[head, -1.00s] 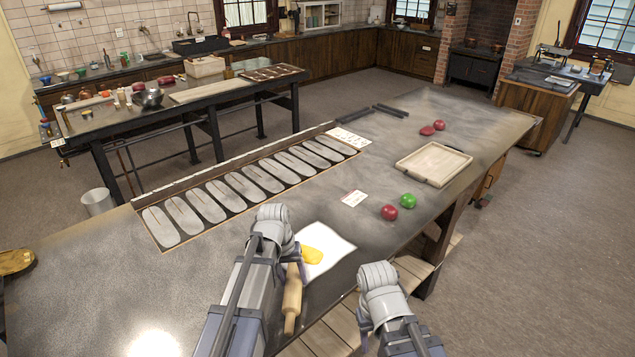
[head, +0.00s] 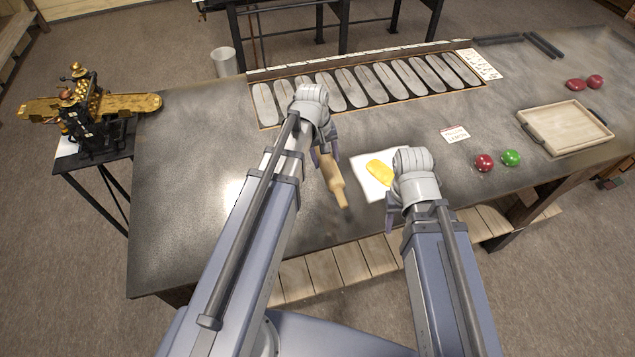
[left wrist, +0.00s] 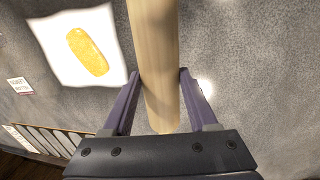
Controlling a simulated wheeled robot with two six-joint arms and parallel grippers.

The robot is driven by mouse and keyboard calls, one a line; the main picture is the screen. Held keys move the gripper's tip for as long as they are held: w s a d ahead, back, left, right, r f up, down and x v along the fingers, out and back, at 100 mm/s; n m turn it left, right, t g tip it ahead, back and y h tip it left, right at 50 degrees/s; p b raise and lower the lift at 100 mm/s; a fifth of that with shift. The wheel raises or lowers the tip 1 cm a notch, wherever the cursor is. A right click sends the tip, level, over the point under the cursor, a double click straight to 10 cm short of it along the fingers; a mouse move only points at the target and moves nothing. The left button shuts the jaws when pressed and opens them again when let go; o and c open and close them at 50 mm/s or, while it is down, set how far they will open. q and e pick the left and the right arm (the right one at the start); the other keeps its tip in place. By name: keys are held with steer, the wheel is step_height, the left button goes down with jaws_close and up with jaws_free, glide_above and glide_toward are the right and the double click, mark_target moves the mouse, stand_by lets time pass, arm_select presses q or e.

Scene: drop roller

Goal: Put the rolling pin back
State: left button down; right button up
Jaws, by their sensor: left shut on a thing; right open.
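The rolling pin (head: 333,180) is pale wood. My left gripper (head: 324,150) is shut on it, and its near handle points toward the table's front edge. In the left wrist view the pin (left wrist: 156,55) runs between the two fingers (left wrist: 158,92) of this gripper, with the grey tabletop behind it. I cannot tell how high the pin is above the top. My right gripper (head: 390,205) is open and empty by the front edge, right of the pin, close to a white sheet (head: 365,163) with a yellow slab (head: 380,173) on it.
A tray of grey oval moulds (head: 345,88) lies along the table's back. A labelled card (head: 454,134), red ball (head: 484,162), green ball (head: 511,158) and wooden tray (head: 566,128) are right. A brass roller machine (head: 90,118) stands left. The tabletop's left part (head: 185,150) is clear.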

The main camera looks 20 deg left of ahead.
mark_target(338, 184)
arm_select(q)
steer(key=shift+a+f, duration=0.1)
step_height(338, 184, down, 10)
steer(key=b, duration=1)
steer(key=shift+f+b, duration=0.15)
steer(key=shift+b, duration=0.15)
steer(key=shift+c, duration=0.9)
jaws_free()
steer(key=r+p, duration=0.4)
steer(key=a+r+p, duration=0.1)
steer(key=r+p, duration=0.3)
steer(key=s+r+p, duration=0.1)
steer(key=r+p, duration=0.3)
steer(key=shift+s+a+r, duration=0.1)
steer(key=shift+a+r, duration=0.15)
steer(key=shift+a, duration=0.05)
steer(key=s+d+m, duration=0.1)
steer(key=s+d, duration=0.1)
steer(key=s+d+m, duration=0.2)
steer(key=d, duration=0.1)
steer(key=s+d+m+y, duration=0.1)
steer(key=s+d, duration=0.1)
steer(key=shift+s+d+f+m+g, duration=0.25)
steer(key=shift+d+m+g, duration=0.05)
steer(key=shift+m+g, duration=0.1)
steer(key=s+d+m+y, duration=0.1)
steer(key=s+d+m, duration=0.4)
steer(key=s, duration=0.2)
steer(key=shift+d+m+y, duration=0.2)
steer(key=shift+m+y, duration=0.1)
